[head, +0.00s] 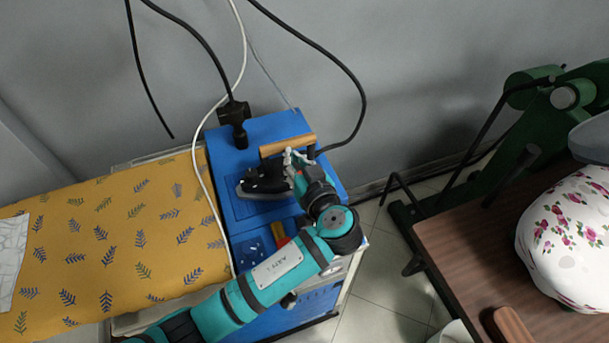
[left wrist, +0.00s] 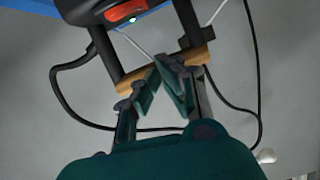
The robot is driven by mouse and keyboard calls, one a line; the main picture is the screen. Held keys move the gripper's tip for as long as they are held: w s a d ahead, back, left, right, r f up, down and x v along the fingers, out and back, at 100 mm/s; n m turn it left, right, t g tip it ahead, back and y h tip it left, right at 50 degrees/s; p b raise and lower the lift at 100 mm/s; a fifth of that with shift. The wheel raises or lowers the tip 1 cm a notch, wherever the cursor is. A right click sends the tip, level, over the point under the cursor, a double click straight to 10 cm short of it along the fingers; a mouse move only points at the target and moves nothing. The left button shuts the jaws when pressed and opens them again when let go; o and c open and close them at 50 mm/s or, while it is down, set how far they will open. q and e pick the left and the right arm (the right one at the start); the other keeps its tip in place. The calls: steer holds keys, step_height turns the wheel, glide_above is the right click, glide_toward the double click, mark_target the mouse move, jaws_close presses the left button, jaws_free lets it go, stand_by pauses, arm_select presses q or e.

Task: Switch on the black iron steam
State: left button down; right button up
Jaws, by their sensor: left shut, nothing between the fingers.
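The black iron (head: 265,180) sits on the blue-topped cart (head: 228,152), its light wooden handle (head: 287,146) toward the wall. My left gripper (head: 293,155) is over the iron beside the handle, fingers shut and empty. In the left wrist view, the fingertips (left wrist: 172,65) come together right by the wooden handle (left wrist: 195,58); I cannot tell whether they touch it. Beyond them, a red part (left wrist: 126,10) with a small bright spot shows on the iron's black body, cut by the frame's top edge. My right gripper is out of view.
A yellow leaf-patterned ironing board (head: 120,230) is left of the cart. Black and white cables hang near the iron. A green press (head: 560,130) and a brown table (head: 470,255) with a floral padded form (head: 570,235) stand right. Floor (head: 375,270) shows between.

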mark_target(271, 185)
arm_select(q)
step_height(271, 185, down, 3)
steer(key=shift+a+b, duration=0.15)
steer(key=shift+b, duration=0.5)
steer(key=shift+s+f, duration=0.2)
steer(key=shift+f, duration=0.25)
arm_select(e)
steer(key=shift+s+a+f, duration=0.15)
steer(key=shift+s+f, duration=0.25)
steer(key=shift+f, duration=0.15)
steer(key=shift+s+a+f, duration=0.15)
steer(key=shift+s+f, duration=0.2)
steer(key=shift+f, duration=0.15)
